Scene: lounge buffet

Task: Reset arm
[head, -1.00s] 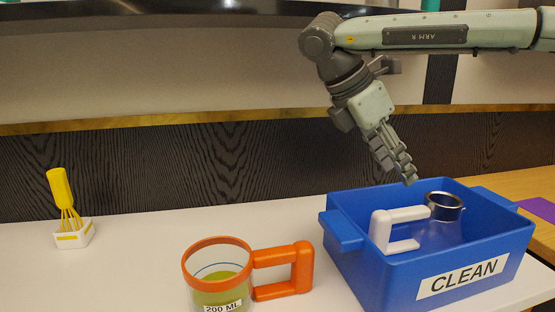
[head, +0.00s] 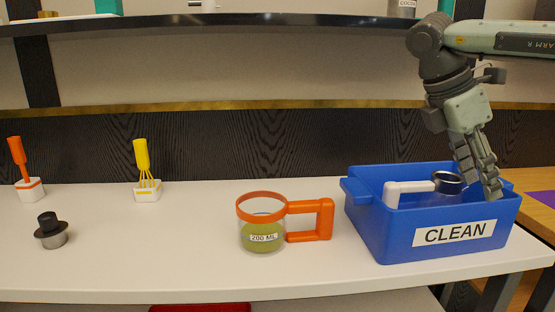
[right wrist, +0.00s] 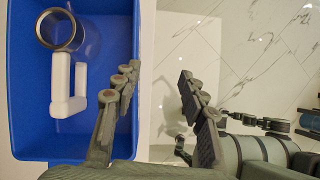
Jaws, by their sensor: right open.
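My right gripper (head: 480,192) hangs fingers down in the head view, its tips in front of the right part of the blue box (head: 390,236) labelled CLEAN. In the right wrist view its fingers (right wrist: 158,78) are spread and empty, close to the box's right wall (right wrist: 122,25). A white-handled cup with a metal rim (head: 410,189) is in the box and also shows in the right wrist view (right wrist: 60,85). My left gripper is not in view.
A measuring cup (head: 325,220) labelled 200 ML, with an orange handle and green contents, stands left of the box. A yellow whisk (head: 141,155), an orange-handled utensil (head: 16,152) and a dark-topped metal item (head: 51,235) stand farther left. A shelf (head: 250,20) runs above.

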